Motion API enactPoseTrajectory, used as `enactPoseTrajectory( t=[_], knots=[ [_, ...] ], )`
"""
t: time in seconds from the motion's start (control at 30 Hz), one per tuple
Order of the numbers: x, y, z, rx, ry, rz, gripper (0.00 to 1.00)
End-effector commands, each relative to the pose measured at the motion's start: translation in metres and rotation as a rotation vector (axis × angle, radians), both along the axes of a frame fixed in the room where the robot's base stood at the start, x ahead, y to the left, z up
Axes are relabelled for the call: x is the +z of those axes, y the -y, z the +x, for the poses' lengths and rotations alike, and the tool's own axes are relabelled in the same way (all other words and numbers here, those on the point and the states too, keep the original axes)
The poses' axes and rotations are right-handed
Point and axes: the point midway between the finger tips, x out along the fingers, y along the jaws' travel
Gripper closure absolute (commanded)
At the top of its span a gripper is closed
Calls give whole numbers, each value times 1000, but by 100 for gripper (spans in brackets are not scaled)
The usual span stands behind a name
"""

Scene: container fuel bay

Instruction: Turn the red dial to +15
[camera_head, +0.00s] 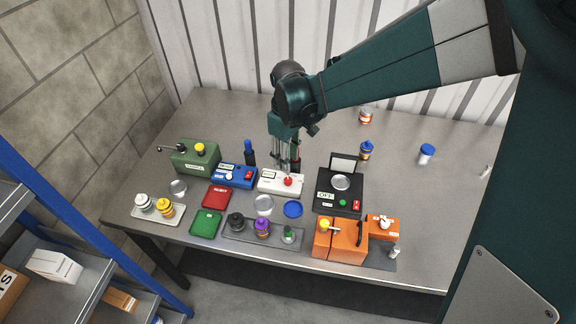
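The red dial (288,181) sits on the front right of a low white box (268,187), near the middle of the table. The box has a small display on its top; its reading is too small to make out. My gripper (290,168) points down just behind and above the red dial. Whether its fingers touch the dial, and how far apart they are, is too small to tell.
A blue box (244,184) stands close left, and a black scale (328,204) close right. A green crank box (185,165) is farther left; an orange box (348,242) is at the front. Bottles stand behind. The table's right side (440,210) is mostly clear.

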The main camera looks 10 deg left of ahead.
Motion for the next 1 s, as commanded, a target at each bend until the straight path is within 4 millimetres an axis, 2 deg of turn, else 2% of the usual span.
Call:
enactPoseTrajectory(
  t=[0.1,0.3,1.0],
  knots=[
    [12,0,0,0,0,0,68],
    [21,0,0,0,0,0,68],
    [24,3,0,-8,3,2,68]
  ],
)
